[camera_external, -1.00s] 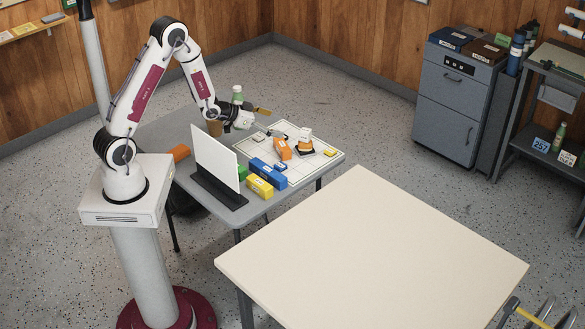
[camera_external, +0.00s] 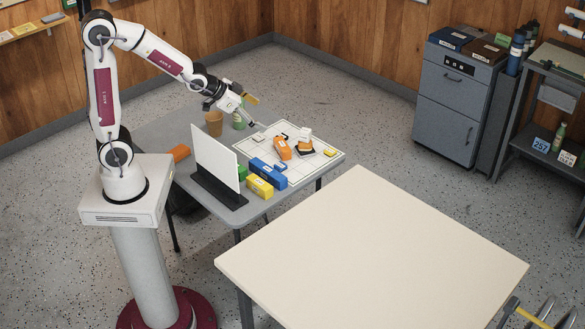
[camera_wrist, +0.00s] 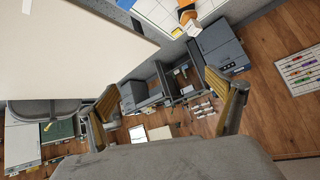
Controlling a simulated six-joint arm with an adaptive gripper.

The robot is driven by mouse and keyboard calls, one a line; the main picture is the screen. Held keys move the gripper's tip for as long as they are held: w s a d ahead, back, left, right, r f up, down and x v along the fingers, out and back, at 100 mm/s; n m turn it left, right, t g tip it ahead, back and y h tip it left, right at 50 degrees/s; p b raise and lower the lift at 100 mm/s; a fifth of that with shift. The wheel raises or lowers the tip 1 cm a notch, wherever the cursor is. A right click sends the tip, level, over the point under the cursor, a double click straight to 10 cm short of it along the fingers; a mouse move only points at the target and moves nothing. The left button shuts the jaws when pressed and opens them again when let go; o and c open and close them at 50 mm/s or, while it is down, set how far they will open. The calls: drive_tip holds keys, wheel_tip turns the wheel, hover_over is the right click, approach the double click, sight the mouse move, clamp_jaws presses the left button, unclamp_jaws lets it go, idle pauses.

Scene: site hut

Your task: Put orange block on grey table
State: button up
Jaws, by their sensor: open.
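One orange block (camera_external: 282,148) lies on a white gridded board on the grey table (camera_external: 160,127). Another orange block (camera_external: 180,153) lies at the table's left side. I cannot tell which one the task names. My gripper (camera_external: 252,112) is open and empty, in the air around the far side of the grey table, left of and beyond the gridded board. In the wrist view, its two fingers stand wide apart (camera_wrist: 168,100) with nothing between them. Part of an orange item (camera_wrist: 186,14) shows on the board at the top; I cannot tell whether it is a block.
A white upright panel (camera_external: 215,157) stands at the table's front. Blue (camera_external: 268,173) and yellow (camera_external: 260,187) blocks lie beside it. The cream table (camera_external: 370,245) in front is bare.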

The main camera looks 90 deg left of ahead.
drive_tip(key=s+d+r+m+g+h, duration=0.1)
drive_tip(key=s+d+r, duration=0.2)
drive_tip(key=s+d, duration=0.6)
drive_tip(key=s+d+r+m+g+h, duration=0.1)
drive_tip(key=s+d+r+g+h, duration=0.1)
drive_tip(key=s+d, duration=0.8)
drive_tip(key=s, duration=0.3)
drive_tip(key=shift+s+r+h, duration=0.25)
drive_tip(key=shift+r+h, duration=0.05)
drive_tip(key=shift+r, duration=0.1)
drive_tip(key=shift+o, duration=0.4)
drive_tip(key=shift+w, duration=0.1)
drive_tip(key=w+a+f+n+t+y, duration=0.1)
drive_tip(key=w+a+f+y, duration=0.15)
drive_tip(key=w+a, duration=0.8)
drive_tip(key=w+a+f+n+t+y, duration=0.15)
drive_tip(key=w+a+f, duration=0.25)
drive_tip(key=w+a, duration=0.65)
drive_tip(key=w+a+f+n+t, duration=0.1)
drive_tip(key=a+f+t, duration=0.1)
drive_tip(key=a+f, duration=0.6)
drive_tip(key=w+a+f+t+y, duration=0.1)
drive_tip(key=w+a+f+t, duration=0.1)
drive_tip(key=a+f, duration=0.6)
drive_tip(key=shift+w+a+f+n, duration=0.25)
drive_tip(key=shift+a+f+n, duration=0.1)
drive_tip(key=shift+f, duration=0.5)
